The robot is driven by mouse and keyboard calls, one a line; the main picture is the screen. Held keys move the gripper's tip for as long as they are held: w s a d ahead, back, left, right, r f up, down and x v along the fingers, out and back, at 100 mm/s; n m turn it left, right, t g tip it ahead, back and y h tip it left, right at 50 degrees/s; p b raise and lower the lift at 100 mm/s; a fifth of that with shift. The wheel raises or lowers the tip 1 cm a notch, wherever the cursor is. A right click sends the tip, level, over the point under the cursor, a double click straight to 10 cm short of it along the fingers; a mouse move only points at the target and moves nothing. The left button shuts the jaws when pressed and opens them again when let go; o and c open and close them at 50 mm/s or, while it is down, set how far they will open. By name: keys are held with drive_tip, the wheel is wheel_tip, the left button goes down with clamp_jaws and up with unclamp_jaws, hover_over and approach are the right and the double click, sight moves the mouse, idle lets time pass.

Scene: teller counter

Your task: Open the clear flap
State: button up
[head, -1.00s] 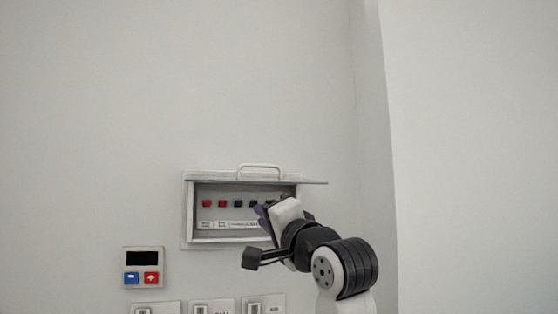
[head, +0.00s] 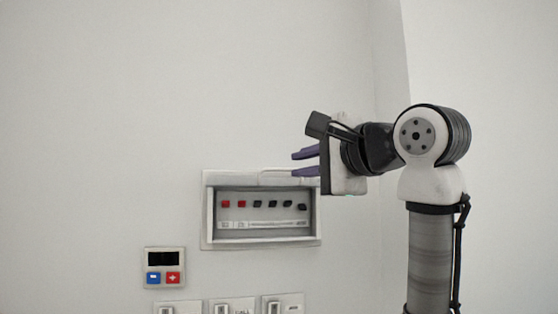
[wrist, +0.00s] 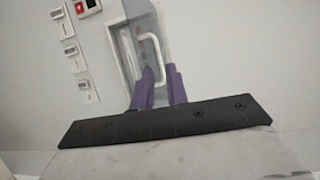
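A grey wall box (head: 208,215) holds a row of red and black buttons above a pale label strip. Its clear flap (head: 262,180) appears raised at the top edge of the box, and only a faint pale outline shows. In the wrist view the clear flap (wrist: 112,35) is a see-through pane with a white loop handle (wrist: 157,45). My gripper (head: 298,162) is at the upper right of the box, its two purple fingers apart and pointing left. In the wrist view my gripper (wrist: 160,76) has its fingertips near the lower end of the handle. Contact cannot be told.
A small panel (head: 164,267) with a dark display and blue and red buttons is at the lower left of the box. Several white switch plates (head: 232,307) line the wall below. The wall above and left is clear. A wall corner stands behind my arm.

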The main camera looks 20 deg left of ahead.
sight(280, 169)
drive_tip(key=p+x, duration=0.2)
drive_tip(key=x, duration=0.5)
drive_tip(key=shift+w+a, duration=0.15)
drive_tip(key=shift+a, duration=0.05)
clamp_jaws()
